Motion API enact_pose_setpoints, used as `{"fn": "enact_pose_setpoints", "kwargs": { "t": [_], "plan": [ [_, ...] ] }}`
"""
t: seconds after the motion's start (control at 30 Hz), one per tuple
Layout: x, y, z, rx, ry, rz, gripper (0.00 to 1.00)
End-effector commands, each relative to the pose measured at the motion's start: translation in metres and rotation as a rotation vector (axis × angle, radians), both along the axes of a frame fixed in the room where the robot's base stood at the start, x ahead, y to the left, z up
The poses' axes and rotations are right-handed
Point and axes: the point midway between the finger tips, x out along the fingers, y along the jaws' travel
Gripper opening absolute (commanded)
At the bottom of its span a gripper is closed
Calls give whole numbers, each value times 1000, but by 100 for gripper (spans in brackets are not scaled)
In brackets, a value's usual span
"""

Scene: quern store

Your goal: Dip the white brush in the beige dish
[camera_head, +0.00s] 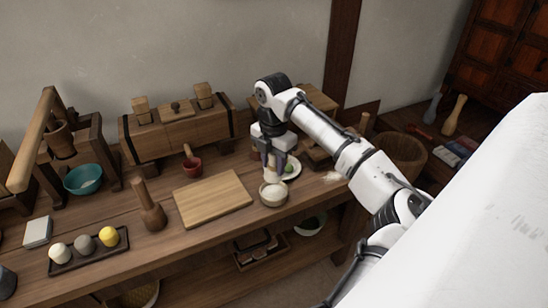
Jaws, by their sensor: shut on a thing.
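The beige dish (273,194) is a small round bowl with pale contents, standing on the bench near its front edge, right of the cutting board. My gripper (276,166) points down just above the back of the dish. It is shut on a slim pale thing, which I take to be the white brush (271,172). The fingers hide much of the brush, and its lower end is close above or inside the dish rim; I cannot tell whether it touches the contents.
A small white tuft (333,176) lies farther right. A cutting board (212,199), red cup (192,165), wooden pestle (150,207) and dark tray (89,251) stand left. A basket (404,150) is at right.

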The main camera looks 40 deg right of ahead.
Motion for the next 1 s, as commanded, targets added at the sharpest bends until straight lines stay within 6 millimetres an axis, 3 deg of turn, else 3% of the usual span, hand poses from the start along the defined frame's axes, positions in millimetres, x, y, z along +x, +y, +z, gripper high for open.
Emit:
{"fn": "enact_pose_setpoints", "kwargs": {
  "t": [0.7, 1.0],
  "plan": [
    [0, 0, -58, -1, 1, 0, 18],
    [0, 0, -60, 0, -1, 0, 18]
  ]
}}
